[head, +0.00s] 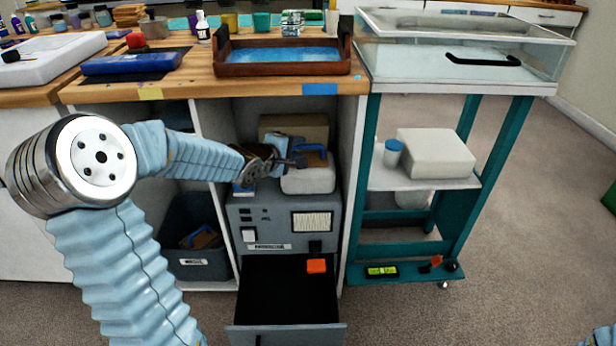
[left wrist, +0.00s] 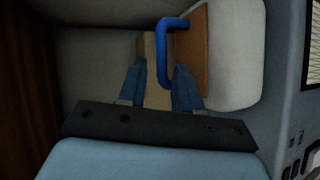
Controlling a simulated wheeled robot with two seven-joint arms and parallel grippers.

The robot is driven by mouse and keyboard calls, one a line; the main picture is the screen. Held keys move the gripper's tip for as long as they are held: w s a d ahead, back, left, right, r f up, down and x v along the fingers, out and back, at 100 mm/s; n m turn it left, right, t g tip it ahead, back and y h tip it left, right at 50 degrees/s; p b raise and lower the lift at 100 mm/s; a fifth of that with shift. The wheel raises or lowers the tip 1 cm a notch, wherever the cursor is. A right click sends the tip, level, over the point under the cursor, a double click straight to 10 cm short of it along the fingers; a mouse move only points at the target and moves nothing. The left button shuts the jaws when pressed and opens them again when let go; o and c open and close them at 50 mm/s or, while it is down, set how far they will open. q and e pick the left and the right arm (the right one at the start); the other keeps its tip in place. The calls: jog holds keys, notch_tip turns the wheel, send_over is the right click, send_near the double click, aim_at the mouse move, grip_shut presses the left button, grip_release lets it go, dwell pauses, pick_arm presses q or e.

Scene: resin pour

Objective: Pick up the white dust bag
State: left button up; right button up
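A white, rounded bag-like block (head: 308,181) sits in the cabinet on top of a grey machine. It also shows in the left wrist view (left wrist: 236,55), right of my fingers. A blue handle on a brown board (head: 314,150) is at this white block; in the left wrist view the blue handle (left wrist: 163,45) lies just beyond my fingertips. My left gripper (head: 294,160) reaches into the cabinet beside the white block. Its fingers (left wrist: 158,70) are apart, with a tan surface visible between them. A second white block (head: 436,154) rests on the trolley shelf. My right gripper is out of view.
A tan box (head: 293,130) stands behind in the cabinet. The grey machine (head: 284,218) has an open black drawer (head: 270,290) below with an orange item. A waste bin (head: 195,262) stands left. The cabinet wall (head: 352,190) bounds the right; the teal trolley (head: 482,180) is beyond.

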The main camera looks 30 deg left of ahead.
aim_at(306, 148)
pick_arm(q)
jog(key=b+x, duration=0.2)
jog(key=x, duration=0.1)
jog(key=d+x, duration=0.1)
jog(key=x, duration=0.1)
jog(key=shift+f+b, duration=0.15)
jog(key=shift+b, duration=0.25)
grip_shut()
